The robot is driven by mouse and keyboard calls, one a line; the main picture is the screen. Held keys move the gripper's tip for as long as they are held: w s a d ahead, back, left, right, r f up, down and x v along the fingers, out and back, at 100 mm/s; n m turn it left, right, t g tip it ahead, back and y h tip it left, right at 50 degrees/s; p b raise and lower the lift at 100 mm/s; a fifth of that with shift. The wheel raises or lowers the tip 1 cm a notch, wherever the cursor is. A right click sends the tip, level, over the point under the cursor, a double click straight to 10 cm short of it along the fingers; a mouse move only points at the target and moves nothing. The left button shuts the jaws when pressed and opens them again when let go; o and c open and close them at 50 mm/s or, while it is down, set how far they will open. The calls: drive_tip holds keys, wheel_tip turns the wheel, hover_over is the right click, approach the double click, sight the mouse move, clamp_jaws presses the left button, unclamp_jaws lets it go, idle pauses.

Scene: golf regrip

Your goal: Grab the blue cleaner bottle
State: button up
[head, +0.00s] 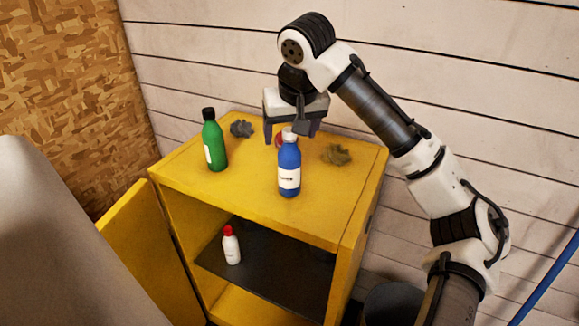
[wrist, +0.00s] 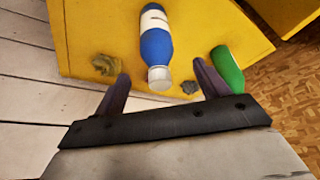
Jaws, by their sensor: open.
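The blue cleaner bottle (head: 289,170), with a white label and a pale cap, stands upright on top of the yellow cabinet (head: 240,205). My gripper (head: 291,132) is open and empty, above the cabinet top and behind the bottle as the head view shows it. In the wrist view the blue bottle (wrist: 156,45) lies ahead between the lines of my two fingers (wrist: 160,90), its cap towards me. I see no contact between fingers and bottle. In the head view the cap overlaps my gripper.
A green bottle (head: 214,143) stands left of the blue one. A dark crumpled rag (head: 241,128) and an olive one (head: 337,154) lie on the top. Something red (head: 279,141) is partly hidden behind the blue bottle. A white bottle (head: 231,247) stands on the shelf below. A plank wall is behind.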

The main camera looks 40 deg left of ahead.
sight(291, 147)
drive_tip(key=shift+x, duration=0.75)
drive_tip(key=x, duration=0.2)
drive_tip(key=p+x, duration=0.1)
drive_tip(key=x, duration=0.1)
drive_tip(key=shift+d+f+p, duration=0.2)
drive_tip(key=shift+d+p, duration=0.1)
drive_tip(key=shift+d, duration=0.1)
drive_tip(key=shift+a+f, duration=0.2)
drive_tip(key=shift+f, duration=0.35)
drive_tip(key=c, duration=1.1)
drive_tip(key=shift+r, duration=0.1)
